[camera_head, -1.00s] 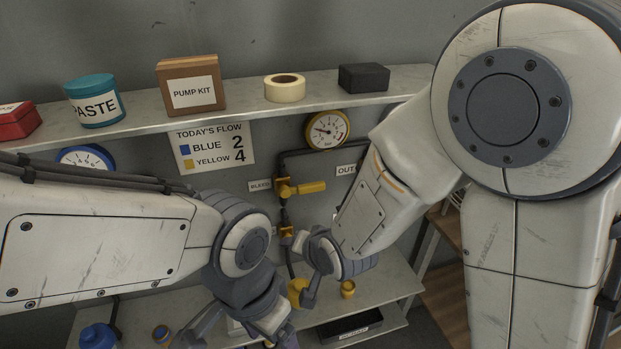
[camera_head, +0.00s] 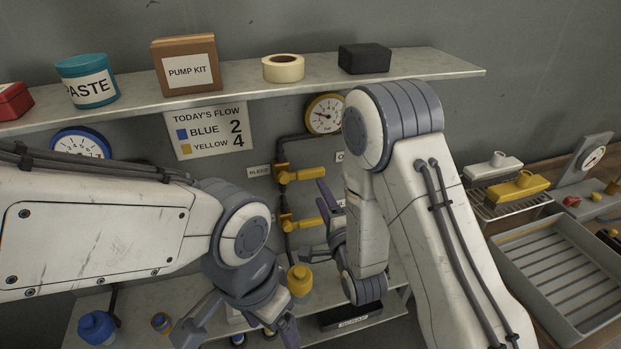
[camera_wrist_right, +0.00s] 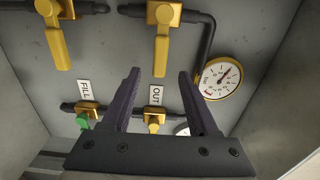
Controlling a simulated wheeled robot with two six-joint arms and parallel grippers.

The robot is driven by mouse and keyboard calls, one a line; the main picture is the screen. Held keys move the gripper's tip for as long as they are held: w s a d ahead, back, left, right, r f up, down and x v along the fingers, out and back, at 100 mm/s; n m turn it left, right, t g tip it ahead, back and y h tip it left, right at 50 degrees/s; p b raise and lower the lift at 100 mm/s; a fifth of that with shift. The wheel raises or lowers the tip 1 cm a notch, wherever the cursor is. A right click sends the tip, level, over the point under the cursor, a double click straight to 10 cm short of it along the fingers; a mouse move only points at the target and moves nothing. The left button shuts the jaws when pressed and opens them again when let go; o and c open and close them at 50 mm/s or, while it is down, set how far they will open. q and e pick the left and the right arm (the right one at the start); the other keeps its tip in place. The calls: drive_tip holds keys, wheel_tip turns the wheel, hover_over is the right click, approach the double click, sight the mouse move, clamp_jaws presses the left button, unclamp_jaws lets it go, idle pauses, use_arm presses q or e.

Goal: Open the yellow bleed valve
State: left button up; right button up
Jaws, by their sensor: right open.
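The yellow bleed valve (camera_head: 302,174) is on the dark vertical pipe, beside the partly hidden BLEED label (camera_head: 258,171). Its handle points right, across the pipe. In the right wrist view the bleed valve handle (camera_wrist_right: 161,50) hangs from the top edge, its end in line with the gap between the fingers. My right gripper (camera_head: 311,218) is open and empty, below and right of the bleed valve; its fingers (camera_wrist_right: 158,75) stand apart. My left gripper (camera_head: 235,335) is low in the head view, fingers spread, tips near the bottom edge.
A second yellow valve (camera_head: 306,223) is lower on the pipe, close to my right fingers. A gauge (camera_head: 325,114) sits above. The wrist view shows an OUT valve (camera_wrist_right: 153,120) and a green-handled FILL valve (camera_wrist_right: 83,121). A shelf (camera_head: 420,68) overhangs the panel; a yellow bottle (camera_head: 300,281) stands below.

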sight(312, 176)
drive_tip(key=x, duration=0.8)
drive_tip(key=shift+r, duration=0.1)
use_arm(q)
drive_tip(key=shift+f, duration=0.3)
use_arm(e)
drive_tip(key=shift+w+a, duration=0.25)
drive_tip(key=shift+w, duration=0.45)
clamp_jaws()
idle(0.5)
